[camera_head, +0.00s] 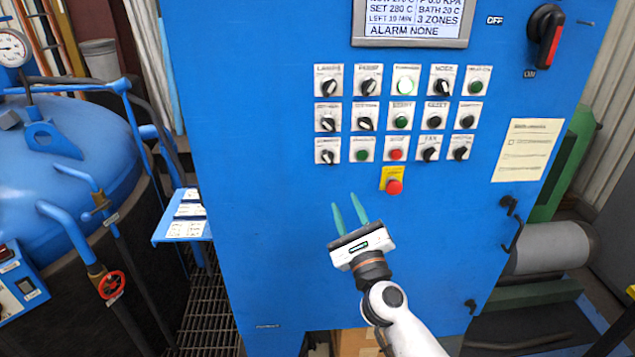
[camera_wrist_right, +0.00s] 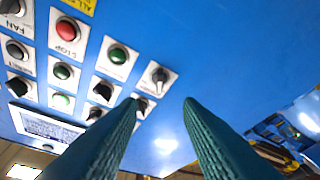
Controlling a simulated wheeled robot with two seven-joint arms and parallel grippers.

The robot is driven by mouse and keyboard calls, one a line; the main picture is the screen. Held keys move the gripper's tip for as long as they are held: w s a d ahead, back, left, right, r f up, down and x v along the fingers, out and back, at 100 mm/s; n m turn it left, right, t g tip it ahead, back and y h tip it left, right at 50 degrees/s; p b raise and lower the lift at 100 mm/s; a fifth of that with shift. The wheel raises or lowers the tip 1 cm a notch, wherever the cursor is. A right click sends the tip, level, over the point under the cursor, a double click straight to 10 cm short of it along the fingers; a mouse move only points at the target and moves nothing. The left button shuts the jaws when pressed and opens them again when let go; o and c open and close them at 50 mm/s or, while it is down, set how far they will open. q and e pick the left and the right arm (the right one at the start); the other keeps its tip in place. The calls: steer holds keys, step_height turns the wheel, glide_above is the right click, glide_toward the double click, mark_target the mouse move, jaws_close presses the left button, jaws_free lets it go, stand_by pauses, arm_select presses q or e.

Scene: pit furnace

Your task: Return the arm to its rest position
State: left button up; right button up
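My right gripper (camera_head: 348,212) is in front of the blue control cabinet (camera_head: 270,230), below the lower left of its switch rows. Its two green fingers are apart and nothing is between them. In the right wrist view the fingers (camera_wrist_right: 161,105) also stand apart, with bare blue panel and a black selector switch (camera_wrist_right: 160,75) beyond them. I cannot tell the exact gap to the panel, but no contact shows. The white right forearm (camera_head: 410,330) comes in from the bottom. My left gripper is not in view.
The cabinet carries several switches and buttons, a yellow-backed red stop button (camera_head: 394,186), a display (camera_head: 412,18) and a red-handled main switch (camera_head: 546,38). A blue furnace lid (camera_head: 85,130) with pipes stands at left. A small blue shelf (camera_head: 183,228) juts out beside the cabinet.

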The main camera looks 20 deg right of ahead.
steer(key=shift+f, duration=0.1)
